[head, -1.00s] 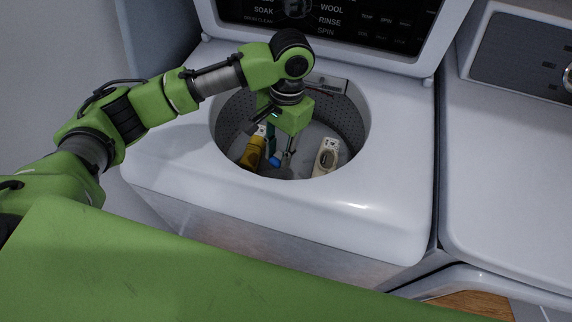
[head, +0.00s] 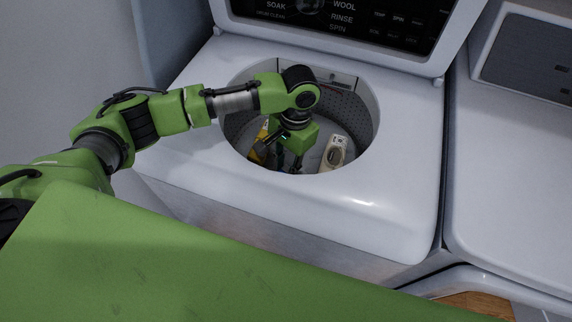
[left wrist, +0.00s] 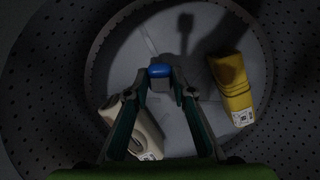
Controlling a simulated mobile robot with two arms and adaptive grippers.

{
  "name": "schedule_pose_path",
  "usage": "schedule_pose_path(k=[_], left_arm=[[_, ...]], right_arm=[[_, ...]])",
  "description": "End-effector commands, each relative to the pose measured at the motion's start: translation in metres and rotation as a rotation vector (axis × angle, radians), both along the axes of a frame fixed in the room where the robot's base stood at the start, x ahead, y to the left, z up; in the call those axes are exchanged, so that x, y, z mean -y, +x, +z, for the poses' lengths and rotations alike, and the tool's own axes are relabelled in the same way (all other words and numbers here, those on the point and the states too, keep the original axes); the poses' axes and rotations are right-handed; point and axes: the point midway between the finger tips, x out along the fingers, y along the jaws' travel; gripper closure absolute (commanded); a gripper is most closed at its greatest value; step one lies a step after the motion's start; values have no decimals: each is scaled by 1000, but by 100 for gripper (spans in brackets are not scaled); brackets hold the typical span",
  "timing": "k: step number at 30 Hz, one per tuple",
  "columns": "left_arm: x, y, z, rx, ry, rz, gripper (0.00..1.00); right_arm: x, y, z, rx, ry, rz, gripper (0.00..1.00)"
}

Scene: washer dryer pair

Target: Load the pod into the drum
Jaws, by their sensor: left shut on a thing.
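The small blue pod (left wrist: 160,71) shows between my left fingertips in the left wrist view. My left gripper (left wrist: 160,84) is shut on it. In the head view my left gripper (head: 287,164) points down inside the drum (head: 357,117) of the top-loading washer (head: 395,150), and the pod is hidden there. The left wrist view shows the drum floor (left wrist: 185,28) below and the perforated wall (left wrist: 38,70) around it. My right gripper is in neither view.
A yellow container (left wrist: 233,85) lies in the drum to one side of my gripper. A cream container (head: 334,153) is on the other side. The raised lid (head: 340,45) stands behind the opening. A second machine (head: 510,170) is at the right.

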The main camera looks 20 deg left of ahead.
Motion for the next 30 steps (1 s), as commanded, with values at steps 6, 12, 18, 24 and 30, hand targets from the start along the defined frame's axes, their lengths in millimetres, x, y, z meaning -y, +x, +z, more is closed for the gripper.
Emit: schedule_pose_path(k=[6,12,18,24,30], left_arm=[[0,0,-6,-2,-1,1,90],[0,0,-9,0,0,1,69],[0,0,-8,0,0,0,60],[0,0,-7,1,0,0,60],[2,3,16,3,-3,0,60]], right_arm=[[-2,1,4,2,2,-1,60],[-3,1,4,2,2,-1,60],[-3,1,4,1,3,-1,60],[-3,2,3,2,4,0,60],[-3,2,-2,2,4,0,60]])
